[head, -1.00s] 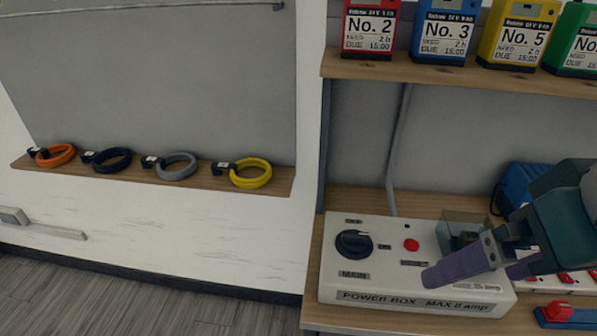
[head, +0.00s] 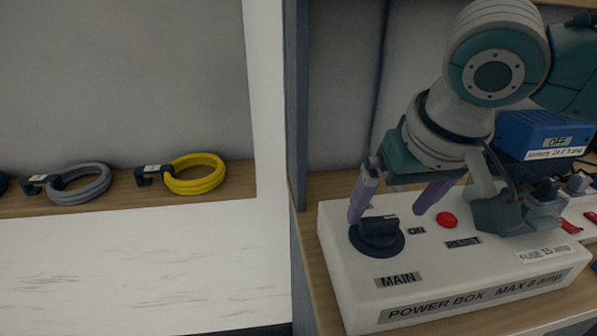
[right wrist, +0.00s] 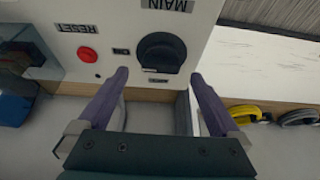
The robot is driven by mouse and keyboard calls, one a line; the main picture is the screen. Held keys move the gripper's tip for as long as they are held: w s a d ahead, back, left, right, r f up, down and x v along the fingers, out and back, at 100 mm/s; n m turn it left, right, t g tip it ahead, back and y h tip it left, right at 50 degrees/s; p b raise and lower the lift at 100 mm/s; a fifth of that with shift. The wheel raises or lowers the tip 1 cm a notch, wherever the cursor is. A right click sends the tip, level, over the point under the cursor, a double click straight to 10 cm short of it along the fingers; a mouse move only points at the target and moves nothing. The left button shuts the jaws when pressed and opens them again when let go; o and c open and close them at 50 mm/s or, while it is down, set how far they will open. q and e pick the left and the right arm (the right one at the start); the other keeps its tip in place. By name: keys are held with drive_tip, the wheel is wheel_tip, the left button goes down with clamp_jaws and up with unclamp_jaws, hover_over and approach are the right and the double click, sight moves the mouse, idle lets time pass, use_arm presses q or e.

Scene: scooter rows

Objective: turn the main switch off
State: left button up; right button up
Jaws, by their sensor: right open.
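The main switch is a black rotary knob (head: 378,237) on the white power box (head: 350,290), above the MAIN label. Its raised grip appears to lie across, roughly in line with the ON label (head: 416,231) at its right. My right gripper (head: 392,205) is open and empty, with its purple fingers pointing down over the box. One finger is close to the knob's left side, the other above the ON label. In the right wrist view the knob (right wrist: 160,56) lies just beyond and between the fingertips; contact cannot be told. My left gripper is not in view.
A red RESET button (head: 447,220) sits right of the knob. A clear flap and a fuse part (head: 497,212) stand farther right on the box. A blue battery (head: 545,135) is behind. Yellow (head: 195,174) and grey (head: 80,184) cable coils lie on the left ledge.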

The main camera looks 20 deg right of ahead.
sight(381, 219)
drive_tip(key=shift+b+x, duration=0.3)
drive_tip(key=shift+x, duration=1.25)
drive_tip(key=c, duration=1.4)
drive_tip(key=shift+r, duration=0.1)
